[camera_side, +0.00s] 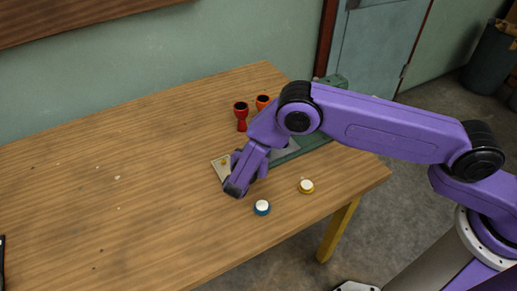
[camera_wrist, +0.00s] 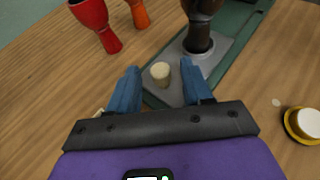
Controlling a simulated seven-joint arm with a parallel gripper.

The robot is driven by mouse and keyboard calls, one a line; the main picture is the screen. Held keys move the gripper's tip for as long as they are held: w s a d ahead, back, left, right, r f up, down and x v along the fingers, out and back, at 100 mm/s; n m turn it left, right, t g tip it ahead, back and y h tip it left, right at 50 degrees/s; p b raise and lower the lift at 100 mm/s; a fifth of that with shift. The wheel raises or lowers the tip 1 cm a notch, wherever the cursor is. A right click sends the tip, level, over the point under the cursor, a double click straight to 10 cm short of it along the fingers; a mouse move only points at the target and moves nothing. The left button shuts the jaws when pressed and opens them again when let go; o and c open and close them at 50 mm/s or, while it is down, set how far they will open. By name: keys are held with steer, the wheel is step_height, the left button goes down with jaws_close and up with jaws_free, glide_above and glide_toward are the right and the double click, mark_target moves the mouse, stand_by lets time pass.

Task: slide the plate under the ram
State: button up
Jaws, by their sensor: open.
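The grey plate (camera_wrist: 218,48) lies on a green base (camera_wrist: 243,18) in the wrist view. A dark brown goblet drum (camera_wrist: 199,36) stands on the plate, its top cut off by the frame. A short cork-coloured knob (camera_wrist: 160,73) rises from the plate's near end. My gripper (camera_wrist: 160,67) is open, with its blue fingers on either side of the knob and visible gaps to it. In the side view, part of the plate (camera_side: 287,150) shows behind my gripper. The ram cannot be made out; my arm covers much of the green press (camera_side: 334,81).
A red goblet drum (camera_side: 241,115) and an orange one (camera_side: 263,101) stand left of the base. A yellow-rimmed button (camera_side: 306,186) and a blue-rimmed button (camera_side: 262,208) sit near the front edge. The table's left side (camera_side: 100,190) is mostly clear.

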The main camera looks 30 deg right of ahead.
steer(key=shift+w+d+f, duration=0.2)
steer(key=shift+w+d, duration=0.1)
jaws_close()
steer(key=d, duration=1)
steer(key=shift+d, duration=0.1)
jaws_free()
